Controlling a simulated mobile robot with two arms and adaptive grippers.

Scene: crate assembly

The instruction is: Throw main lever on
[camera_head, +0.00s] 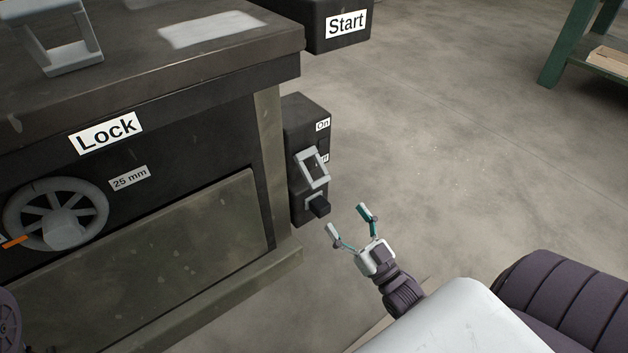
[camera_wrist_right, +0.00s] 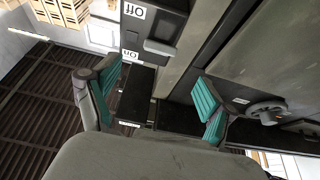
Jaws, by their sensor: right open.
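A dark switch box (camera_head: 305,135) is fixed to the right side of the machine, with an "On" label (camera_head: 322,125) above and a second label partly hidden below. A pale grey frame-shaped lever handle (camera_head: 312,168) stands out from its front, beside the lower label. A small black block (camera_head: 319,207) juts out below it. My right gripper (camera_head: 348,219) is open and empty, to the lower right of the box and apart from it. In the right wrist view, the box's "Off" label (camera_wrist_right: 134,11) is upside down beyond my open fingers.
The machine bench (camera_head: 150,70) fills the left, with a "Lock" label (camera_head: 106,133) and a grey handwheel (camera_head: 55,214). A dark "Start" box (camera_head: 338,25) overhangs above the switch box. Bare floor (camera_head: 460,140) lies to the right. A green stand (camera_head: 568,45) is far right.

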